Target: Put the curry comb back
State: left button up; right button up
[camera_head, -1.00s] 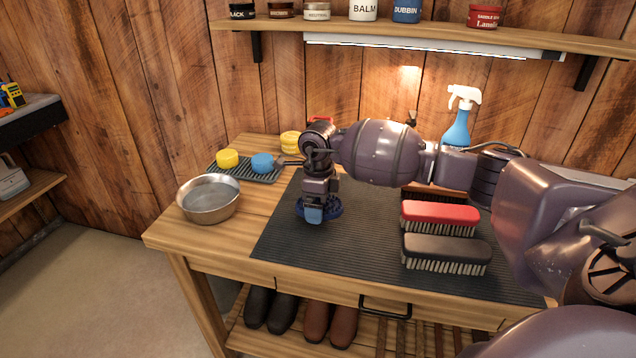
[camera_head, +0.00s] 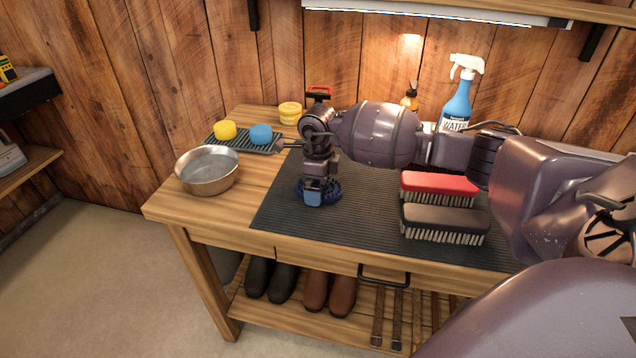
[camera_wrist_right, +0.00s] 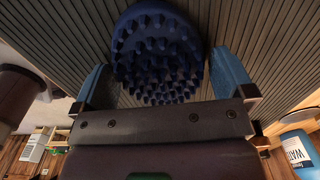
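The curry comb (camera_head: 331,191) is dark blue and round, low over the dark ribbed mat (camera_head: 282,215) on the workbench. I cannot tell whether it touches the mat. In the right wrist view the comb (camera_wrist_right: 158,50) shows its stubby teeth toward the camera. My right gripper (camera_head: 314,196) points down at it. Its blue fingers (camera_wrist_right: 162,65) stand one on each side of the comb, close against it, and it appears held. Part of the comb is hidden behind the gripper in the head view. My left gripper is not in view.
A metal bowl (camera_head: 207,181) stands at the left. Behind it a dark tray (camera_head: 257,147) bears a yellow and a blue sponge. A red brush (camera_head: 440,184) and a black brush (camera_head: 444,219) lie on the mat's right. A spray bottle (camera_head: 457,102) stands behind my arm.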

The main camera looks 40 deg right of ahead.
jog(key=shift+f, duration=0.1)
notch_tip(320, 180, up, 11)
jog(key=p, duration=0.1)
jog(key=shift+s+d, duration=0.15)
jog(key=shift+s, duration=0.25)
jog(key=shift+f, duration=0.2)
